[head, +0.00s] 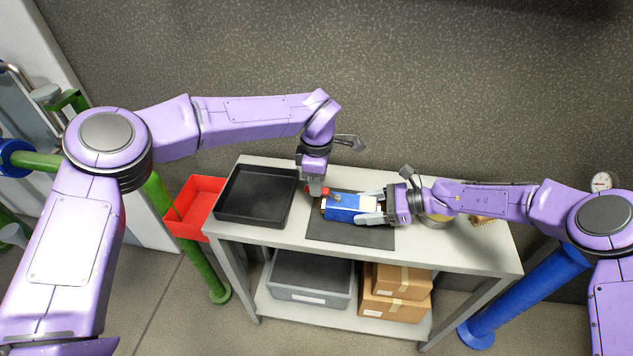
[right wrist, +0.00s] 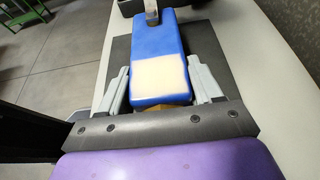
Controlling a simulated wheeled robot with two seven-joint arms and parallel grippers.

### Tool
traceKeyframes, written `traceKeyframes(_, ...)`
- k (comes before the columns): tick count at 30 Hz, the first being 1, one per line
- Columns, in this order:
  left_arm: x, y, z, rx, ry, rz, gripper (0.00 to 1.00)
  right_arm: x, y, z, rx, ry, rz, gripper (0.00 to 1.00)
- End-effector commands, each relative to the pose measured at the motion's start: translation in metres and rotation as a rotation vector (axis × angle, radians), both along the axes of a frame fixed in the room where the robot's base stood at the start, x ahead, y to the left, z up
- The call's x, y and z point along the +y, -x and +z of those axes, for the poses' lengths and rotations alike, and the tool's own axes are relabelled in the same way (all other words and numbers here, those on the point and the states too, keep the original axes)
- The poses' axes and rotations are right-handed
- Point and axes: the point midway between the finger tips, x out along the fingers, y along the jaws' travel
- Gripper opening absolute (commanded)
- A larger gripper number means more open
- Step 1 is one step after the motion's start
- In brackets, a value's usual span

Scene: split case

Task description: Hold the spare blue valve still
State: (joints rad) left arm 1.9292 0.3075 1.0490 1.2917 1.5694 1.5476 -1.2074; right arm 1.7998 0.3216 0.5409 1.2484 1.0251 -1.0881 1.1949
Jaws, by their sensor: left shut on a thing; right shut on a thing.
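The spare blue valve (head: 342,213) lies on a dark mat (head: 322,236) on the bench. It has a blue, box-like body with a pale patch on top and a red part at its left end. My right gripper (head: 372,208) is shut on the body from the right. In the right wrist view its two fingers lie on both sides of the blue valve (right wrist: 158,50), near the pale patch. My left gripper (head: 315,190) comes down from above and is shut at the red part. Its fingertips partly hide what they grip.
A black tray (head: 257,221) stands left of the mat, and a red bin (head: 187,227) hangs beyond the bench's left end. A round metal container (head: 436,221) stands behind my right arm. A grey crate (head: 309,297) and cardboard boxes (head: 390,306) sit on the lower shelf.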

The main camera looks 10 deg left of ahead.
Motion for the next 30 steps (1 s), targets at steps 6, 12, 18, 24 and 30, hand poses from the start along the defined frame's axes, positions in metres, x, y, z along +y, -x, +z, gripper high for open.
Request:
traceKeyframes(6, 0.001, -0.001, 0.0, -0.002, -0.002, 0.0, 0.47, -0.002, 0.0, -0.002, 0.0, 0.005, -0.002, 0.25)
traceKeyframes(12, 0.001, 0.0, 0.0, -0.001, -0.001, 0.0, 0.47, -0.002, 0.0, -0.002, 0.001, 0.004, -0.002, 0.25)
traceKeyframes(18, 0.001, -0.001, 0.022, -0.005, 0.0, 0.001, 0.47, -0.002, 0.0, -0.002, 0.001, 0.004, -0.002, 0.25)
traceKeyframes(24, 0.001, 0.0, 0.074, -0.007, 0.0, 0.001, 0.47, -0.001, 0.0, -0.003, 0.001, 0.004, -0.002, 0.25)
traceKeyframes(30, 0.001, 0.001, 0.111, -0.005, 0.0, 0.001, 0.47, -0.001, 0.0, -0.003, 0.002, 0.003, -0.001, 0.25)
